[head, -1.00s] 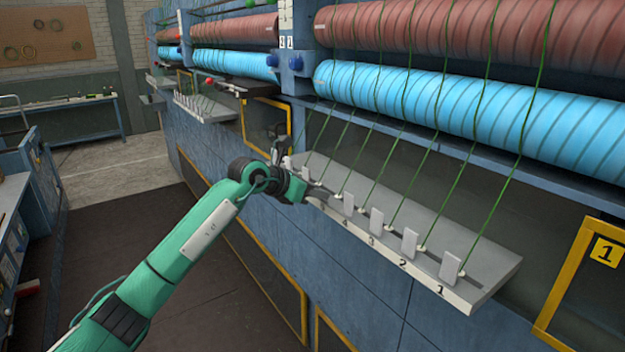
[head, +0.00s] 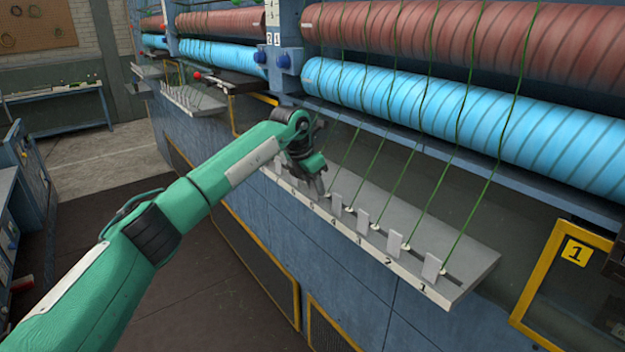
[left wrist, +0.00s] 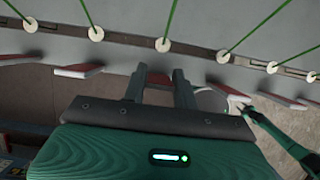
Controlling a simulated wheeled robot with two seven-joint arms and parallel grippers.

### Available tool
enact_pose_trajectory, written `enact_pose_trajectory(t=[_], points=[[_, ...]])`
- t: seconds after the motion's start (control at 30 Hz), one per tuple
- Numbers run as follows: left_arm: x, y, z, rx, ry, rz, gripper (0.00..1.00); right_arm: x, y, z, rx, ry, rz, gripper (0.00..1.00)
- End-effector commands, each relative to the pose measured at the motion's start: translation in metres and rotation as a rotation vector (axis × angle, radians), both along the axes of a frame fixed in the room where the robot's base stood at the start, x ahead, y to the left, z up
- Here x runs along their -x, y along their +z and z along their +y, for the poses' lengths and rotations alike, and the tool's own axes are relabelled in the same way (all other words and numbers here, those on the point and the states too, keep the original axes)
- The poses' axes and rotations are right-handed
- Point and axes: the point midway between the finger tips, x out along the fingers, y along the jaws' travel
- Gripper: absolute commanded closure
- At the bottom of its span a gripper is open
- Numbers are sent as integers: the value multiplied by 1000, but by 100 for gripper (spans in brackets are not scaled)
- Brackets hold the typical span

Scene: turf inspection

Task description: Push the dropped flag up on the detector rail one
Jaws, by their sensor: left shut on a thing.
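The detector rail (head: 455,275) is a grey shelf with a pale numbered front edge, and upright pale flags stand along it, among them flag 1 (head: 432,266) and flag 2 (head: 394,245). My left gripper (head: 318,186) is at the rail beyond flag 4 (head: 337,204), by the far flags. In the left wrist view its fingers (left wrist: 160,82) point at the rail below a white thread eyelet (left wrist: 162,45). They are shut on a flag that they mostly hide. Other flags show beside them, one at left (left wrist: 78,70) and one at right (left wrist: 285,100).
Green threads (head: 425,195) run from the blue roller (head: 470,118) down to the rail eyelets. A yellow-framed panel (head: 545,290) stands at right. A green arm part (left wrist: 278,128) shows at right in the left wrist view.

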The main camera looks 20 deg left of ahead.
Motion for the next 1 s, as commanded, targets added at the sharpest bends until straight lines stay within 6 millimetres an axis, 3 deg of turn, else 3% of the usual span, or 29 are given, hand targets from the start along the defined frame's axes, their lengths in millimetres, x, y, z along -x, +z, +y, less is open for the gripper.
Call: enact_pose_trajectory(t=[0.57, 0.6, 0.7, 1.0], points=[[-2, 1, 0, -20, 0, 24, 94, 0, 2, 0, 0, 0, 0, 58], [-2, 1, 0, -20, 0, 24, 67, 0, 2, 0, 0, 0, 0, 58], [-2, 1, 0, -20, 0, 24, 49, 0, 2, 0, 0, 0, 0, 58], [-1, 1, -1, -19, -1, 24, 49, 0, 1, 0, 0, 0, 0, 58]])
